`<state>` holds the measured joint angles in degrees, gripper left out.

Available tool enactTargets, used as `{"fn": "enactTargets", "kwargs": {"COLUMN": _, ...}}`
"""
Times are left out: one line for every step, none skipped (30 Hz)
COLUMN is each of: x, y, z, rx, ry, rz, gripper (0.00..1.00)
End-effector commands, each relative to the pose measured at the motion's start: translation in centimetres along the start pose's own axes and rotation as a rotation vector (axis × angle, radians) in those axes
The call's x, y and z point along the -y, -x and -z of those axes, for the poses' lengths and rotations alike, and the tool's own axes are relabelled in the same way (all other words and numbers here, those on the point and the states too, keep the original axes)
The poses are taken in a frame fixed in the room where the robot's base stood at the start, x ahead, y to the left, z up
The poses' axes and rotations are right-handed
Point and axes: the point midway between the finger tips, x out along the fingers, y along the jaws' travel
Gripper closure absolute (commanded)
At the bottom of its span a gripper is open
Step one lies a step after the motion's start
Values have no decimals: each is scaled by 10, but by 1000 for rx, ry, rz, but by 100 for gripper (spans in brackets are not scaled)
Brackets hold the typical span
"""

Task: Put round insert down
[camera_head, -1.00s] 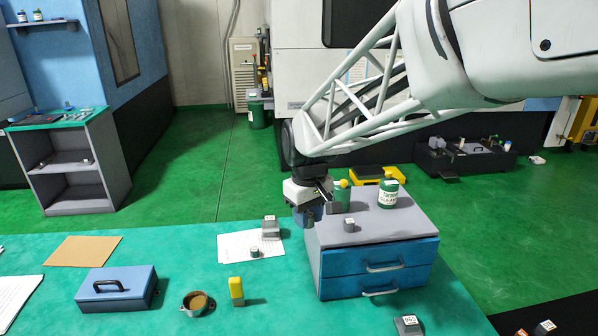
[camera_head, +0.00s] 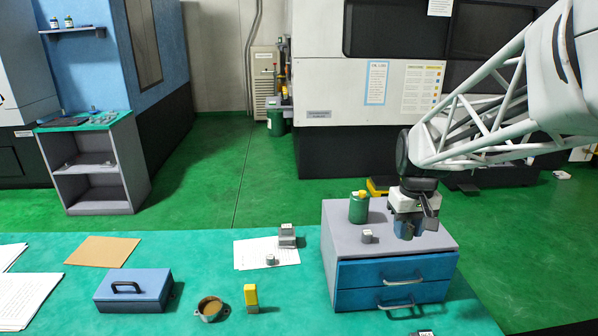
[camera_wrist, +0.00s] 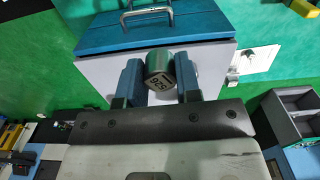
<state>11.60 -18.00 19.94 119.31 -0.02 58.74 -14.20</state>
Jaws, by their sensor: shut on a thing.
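The round insert (camera_wrist: 158,68), a dark greenish-grey cylinder with a pale number label on its end, sits between the two blue fingers of my gripper (camera_wrist: 159,82) in the wrist view. The gripper is shut on it. In the head view my gripper (camera_head: 405,232) hangs over the right part of the grey-topped drawer cabinet (camera_head: 345,250). The held insert is hidden or too small to make out there. I cannot tell its height above the top. A similar small grey labelled cylinder (camera_head: 367,237) stands on the cabinet top, left of the gripper.
A green container (camera_head: 358,210) stands at the back of the cabinet top. On the green table are a labelled grey block (camera_head: 287,235), a small cylinder (camera_head: 271,260) on paper, a yellow-topped block (camera_head: 251,296), a round dish (camera_head: 210,308) and a blue box (camera_head: 133,289).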

Motion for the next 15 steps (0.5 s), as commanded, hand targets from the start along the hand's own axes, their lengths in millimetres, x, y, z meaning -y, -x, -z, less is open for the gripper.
{"fn": "enactTargets", "kwargs": {"x": -9, "y": 0, "z": -4, "rx": 0, "ry": -24, "rz": 0, "gripper": 96}}
{"fn": "enactTargets", "kwargs": {"x": -14, "y": 0, "z": -5, "rx": 0, "ry": -36, "rz": 0, "gripper": 96}}
{"fn": "enactTargets", "kwargs": {"x": -19, "y": 0, "z": -8, "rx": 0, "ry": -50, "rz": 0, "gripper": 96}}
{"fn": "enactTargets", "kwargs": {"x": -23, "y": 0, "z": -9, "rx": 0, "ry": -60, "rz": 0, "gripper": 96}}
{"fn": "enactTargets", "kwargs": {"x": -27, "y": 0, "z": -11, "rx": 0, "ry": -70, "rz": 0, "gripper": 96}}
{"fn": "enactTargets", "kwargs": {"x": -31, "y": 0, "z": -13, "rx": 0, "ry": -83, "rz": 0, "gripper": 96}}
{"fn": "enactTargets", "kwargs": {"x": -34, "y": 0, "z": -14, "rx": 0, "ry": -91, "rz": 0, "gripper": 96}}
{"fn": "enactTargets", "kwargs": {"x": -37, "y": 0, "z": -16, "rx": 0, "ry": -99, "rz": 0, "gripper": 96}}
{"fn": "enactTargets", "kwargs": {"x": -41, "y": 0, "z": -18, "rx": 0, "ry": -111, "rz": 0, "gripper": 96}}
{"fn": "enactTargets", "kwargs": {"x": -43, "y": 0, "z": -19, "rx": 0, "ry": -118, "rz": 0, "gripper": 96}}
{"fn": "enactTargets", "kwargs": {"x": -46, "y": 0, "z": -20, "rx": 0, "ry": -125, "rz": 0, "gripper": 96}}
{"fn": "enactTargets", "kwargs": {"x": -47, "y": -4, "z": -21, "rx": 2, "ry": -129, "rz": 1, "gripper": 96}}
{"fn": "enactTargets", "kwargs": {"x": -46, "y": -12, "z": -21, "rx": 4, "ry": -127, "rz": 1, "gripper": 96}}
{"fn": "enactTargets", "kwargs": {"x": -46, "y": -18, "z": -20, "rx": 3, "ry": -126, "rz": 1, "gripper": 96}}
{"fn": "enactTargets", "kwargs": {"x": -46, "y": -24, "z": -20, "rx": 3, "ry": -126, "rz": 1, "gripper": 96}}
